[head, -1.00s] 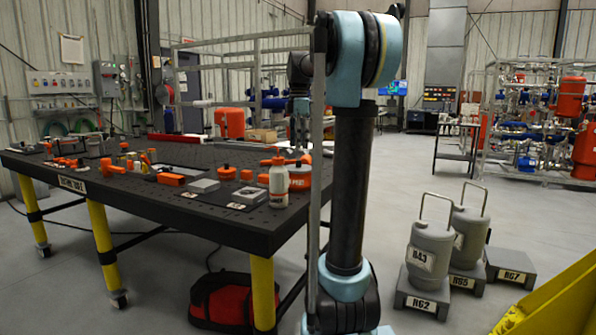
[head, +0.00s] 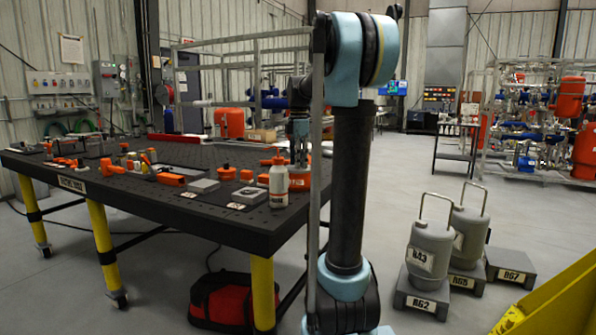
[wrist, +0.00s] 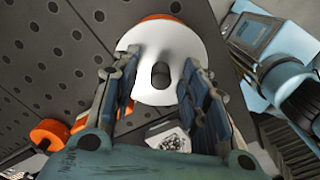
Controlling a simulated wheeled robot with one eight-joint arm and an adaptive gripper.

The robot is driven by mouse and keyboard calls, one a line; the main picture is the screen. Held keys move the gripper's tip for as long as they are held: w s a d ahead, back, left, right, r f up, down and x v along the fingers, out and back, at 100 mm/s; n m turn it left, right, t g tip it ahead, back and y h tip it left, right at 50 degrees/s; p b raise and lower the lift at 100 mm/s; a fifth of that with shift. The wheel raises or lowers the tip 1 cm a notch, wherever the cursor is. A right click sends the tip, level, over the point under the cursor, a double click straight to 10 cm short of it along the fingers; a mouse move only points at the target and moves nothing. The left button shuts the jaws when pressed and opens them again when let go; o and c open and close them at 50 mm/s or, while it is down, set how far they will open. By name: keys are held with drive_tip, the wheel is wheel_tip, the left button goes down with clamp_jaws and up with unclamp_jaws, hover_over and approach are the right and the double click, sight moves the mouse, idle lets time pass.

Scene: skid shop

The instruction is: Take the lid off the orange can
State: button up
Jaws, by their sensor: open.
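The orange can (head: 299,180) stands near the right front corner of the dark table in the head view, partly hidden by a white bottle and my arm. In the wrist view its round white lid (wrist: 188,48) has a dark knob (wrist: 160,75) in the middle, and a little orange (wrist: 160,18) shows at the far rim. My gripper (wrist: 160,68) is open, one finger on each side of the knob, with gaps visible; exact fingertip height is unclear. In the head view my gripper (head: 299,147) points down over the can and hides most of the lid.
A white bottle with an orange cap (head: 279,186) stands just left of the can. Several orange parts and grey blocks (head: 250,195) lie further left on the perforated table (head: 200,210). Grey canisters (head: 421,248) stand on the floor at right.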

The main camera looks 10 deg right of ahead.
clamp_jaws()
drive_tip(key=shift+r, duration=0.1)
